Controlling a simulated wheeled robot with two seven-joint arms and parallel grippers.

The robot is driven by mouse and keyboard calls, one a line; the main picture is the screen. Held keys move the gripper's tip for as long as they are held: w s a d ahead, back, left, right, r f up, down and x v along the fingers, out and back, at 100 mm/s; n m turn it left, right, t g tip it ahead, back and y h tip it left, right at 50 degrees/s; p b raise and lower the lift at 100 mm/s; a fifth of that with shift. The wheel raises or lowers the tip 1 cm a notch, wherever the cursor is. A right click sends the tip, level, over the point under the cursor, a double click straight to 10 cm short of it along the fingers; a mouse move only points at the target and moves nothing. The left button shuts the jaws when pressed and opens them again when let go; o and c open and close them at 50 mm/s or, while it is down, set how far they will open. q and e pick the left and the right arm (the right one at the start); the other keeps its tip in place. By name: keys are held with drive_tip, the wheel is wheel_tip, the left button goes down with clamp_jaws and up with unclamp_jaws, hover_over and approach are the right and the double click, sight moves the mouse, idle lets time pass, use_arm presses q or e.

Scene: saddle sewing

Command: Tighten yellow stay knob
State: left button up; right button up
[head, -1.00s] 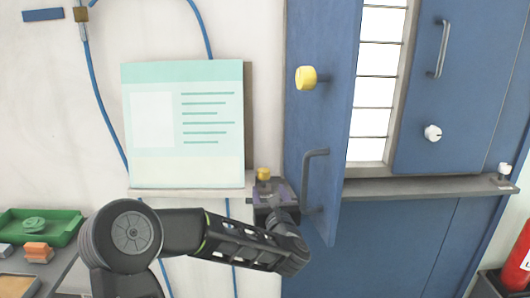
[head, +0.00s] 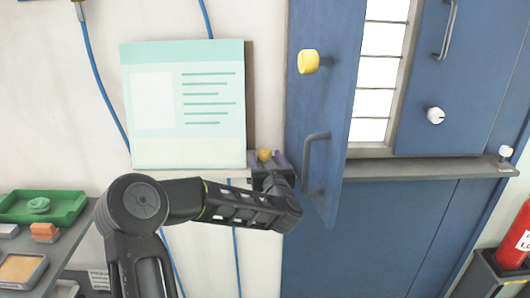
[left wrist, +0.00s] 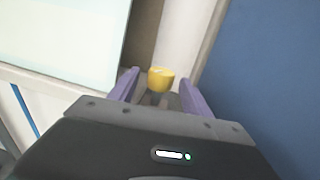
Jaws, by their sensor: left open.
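The small yellow stay knob (head: 265,154) stands at the right end of the ledge below the poster, beside the open blue door. My left gripper (head: 265,160) is at it, with a purple finger on either side. In the left wrist view the yellow knob (left wrist: 161,79) sits between the spread fingers of the left gripper (left wrist: 160,84), with gaps on both sides. The gripper is open and the knob's lower part is hidden in the head view. My right gripper is not in view.
The open blue door (head: 325,110) with its grey handle (head: 312,163) and larger yellow knob (head: 308,62) stands just right of my left gripper. A poster board (head: 183,105) is to the left. A green tray (head: 40,206) lies at the lower left.

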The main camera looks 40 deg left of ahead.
use_arm(q)
drive_tip(key=shift+x, duration=1.05)
drive_tip(key=shift+c, duration=0.4)
clamp_jaws()
